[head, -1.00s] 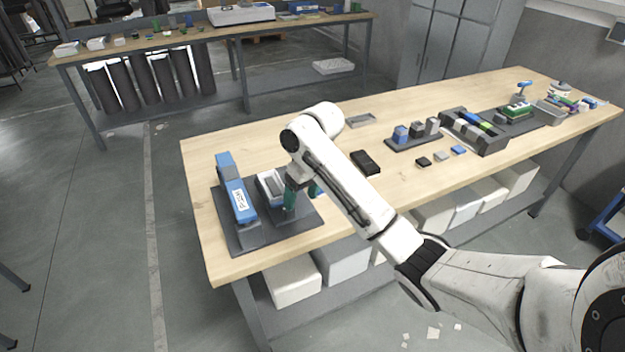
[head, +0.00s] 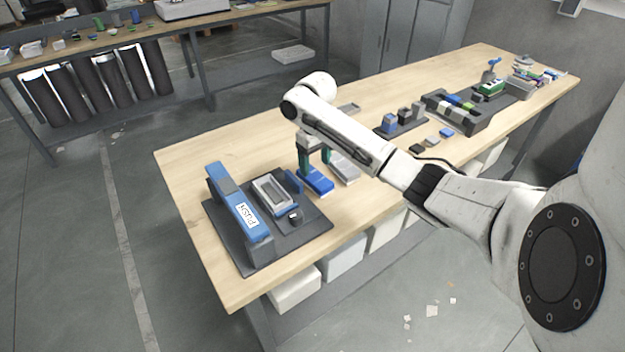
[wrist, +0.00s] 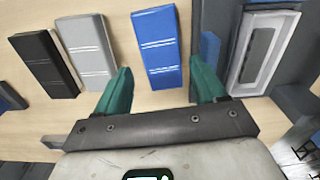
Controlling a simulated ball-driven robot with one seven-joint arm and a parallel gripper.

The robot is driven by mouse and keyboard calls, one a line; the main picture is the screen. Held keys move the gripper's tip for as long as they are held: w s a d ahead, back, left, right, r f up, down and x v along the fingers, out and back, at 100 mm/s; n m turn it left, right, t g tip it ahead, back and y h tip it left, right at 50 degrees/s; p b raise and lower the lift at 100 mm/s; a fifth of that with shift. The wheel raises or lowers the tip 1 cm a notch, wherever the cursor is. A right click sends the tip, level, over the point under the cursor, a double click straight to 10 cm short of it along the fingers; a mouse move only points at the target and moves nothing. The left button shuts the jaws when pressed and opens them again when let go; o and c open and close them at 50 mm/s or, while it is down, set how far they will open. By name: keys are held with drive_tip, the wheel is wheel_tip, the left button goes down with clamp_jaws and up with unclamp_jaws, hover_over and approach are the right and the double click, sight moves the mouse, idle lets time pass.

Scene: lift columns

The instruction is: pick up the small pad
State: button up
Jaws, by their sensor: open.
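My gripper (head: 314,166) has green fingers that stand apart, with nothing held. It is over a blue pad (head: 318,183) lying flat on the wooden table. In the wrist view this blue pad (wrist: 158,45) shows between and beyond the open fingers (wrist: 160,76). A grey pad (wrist: 86,48) and a black pad (wrist: 44,62) lie to its left. The grey pad also shows in the head view (head: 345,169). Three smaller pads, black (head: 418,149), grey (head: 432,140) and blue (head: 446,132), lie farther right, away from my gripper. I cannot tell which pad is the small pad.
A dark fixture (head: 228,255) with a blue "PUSH" lever (head: 232,200) and a pale tray (head: 272,202) stands left of my gripper. A small blue block (wrist: 210,47) stands at its edge. Holders with blocks (head: 462,108) stand farther right. Bare table lies behind the fixture.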

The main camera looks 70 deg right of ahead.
sight(315, 176)
drive_tip(key=shift+f+p, duration=0.55)
drive_tip(key=shift+f, duration=2.55)
drive_tip(key=c, duration=0.8)
drive_tip(key=shift+o, duration=0.2)
drive_tip(key=shift+r, duration=0.1)
